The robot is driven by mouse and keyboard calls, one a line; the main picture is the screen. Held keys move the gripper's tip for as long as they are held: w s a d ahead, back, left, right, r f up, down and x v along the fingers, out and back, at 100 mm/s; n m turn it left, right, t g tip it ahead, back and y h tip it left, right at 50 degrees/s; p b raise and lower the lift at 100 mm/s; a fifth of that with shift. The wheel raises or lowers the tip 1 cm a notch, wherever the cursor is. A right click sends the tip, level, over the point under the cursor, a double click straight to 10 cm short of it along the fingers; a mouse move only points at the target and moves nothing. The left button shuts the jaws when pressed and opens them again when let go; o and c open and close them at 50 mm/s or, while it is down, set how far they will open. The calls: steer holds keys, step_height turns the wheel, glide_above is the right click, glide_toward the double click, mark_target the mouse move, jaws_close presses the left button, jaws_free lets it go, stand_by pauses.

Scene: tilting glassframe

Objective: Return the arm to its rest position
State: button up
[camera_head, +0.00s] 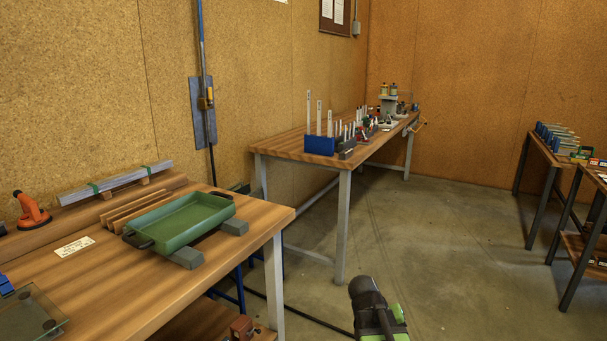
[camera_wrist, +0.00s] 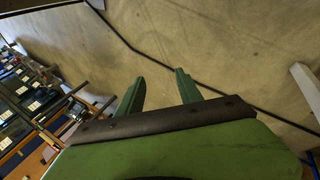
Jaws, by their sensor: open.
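My gripper shows in the wrist view (camera_wrist: 160,92), with its two green fingers apart and nothing between them. Bare floor and a dark cable lie beyond the fingertips. In the head view, part of my arm (camera_head: 375,312), black and green, shows at the bottom, right of the near bench and above the floor. The fingers cannot be made out in the head view. My arm touches nothing that I can see.
The near wooden bench (camera_head: 120,290) at left holds a green tray (camera_head: 185,220) on grey blocks. A farther bench (camera_head: 290,142) carries a blue block with upright strips. Dark-legged tables (camera_head: 548,150) stand at right. The concrete floor (camera_head: 440,240) between is clear, except for a black cable.

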steer(key=s+a+f+n+y+p, duration=0.1)
steer(key=s+a+y, duration=0.15)
steer(key=a, duration=0.45)
steer(key=s+a+n+y+p, duration=0.1)
steer(key=s+a+y, duration=0.1)
steer(key=a+y, duration=0.3)
step_height(320, 180, up, 24)
steer(key=h+p, duration=0.1)
steer(key=p, duration=2.2)
steer(key=shift+a+f+g+h, duration=0.25)
steer(key=shift+a+g+h, duration=0.1)
steer(key=shift+a+g, duration=0.05)
